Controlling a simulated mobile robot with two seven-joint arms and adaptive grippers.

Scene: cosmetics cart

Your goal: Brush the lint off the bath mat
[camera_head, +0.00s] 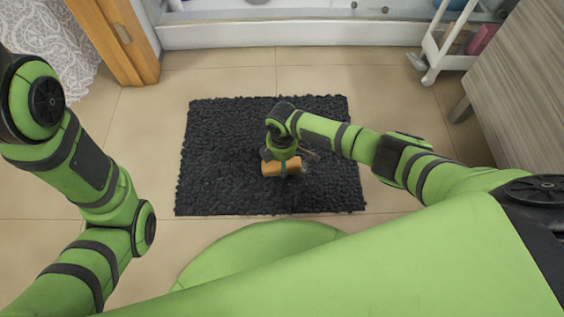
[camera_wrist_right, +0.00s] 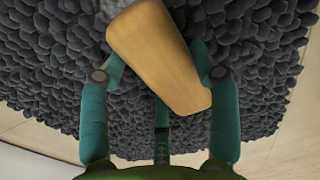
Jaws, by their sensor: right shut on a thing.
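The bath mat (camera_head: 215,150) is a dark, shaggy rectangle lying on the tiled floor; its tufts also fill the right wrist view (camera_wrist_right: 50,60). A brush with a tan wooden back (camera_head: 270,169) is over the middle of the mat. My right gripper (camera_head: 284,160) is shut on this brush from above. In the right wrist view the brush (camera_wrist_right: 160,55) lies tilted between the teal fingers (camera_wrist_right: 160,75), and its bristles are hidden. I cannot tell whether the bristles touch the mat. Lint is too small to make out clearly. My left gripper is out of view.
A white cart (camera_head: 442,60) stands at the upper right, beside a wooden cabinet (camera_head: 520,80). A bathtub (camera_head: 290,33) runs along the back. A wooden door frame (camera_head: 122,45) and a patterned curtain (camera_head: 45,40) are at the upper left. Tiled floor (camera_head: 390,90) around the mat is clear.

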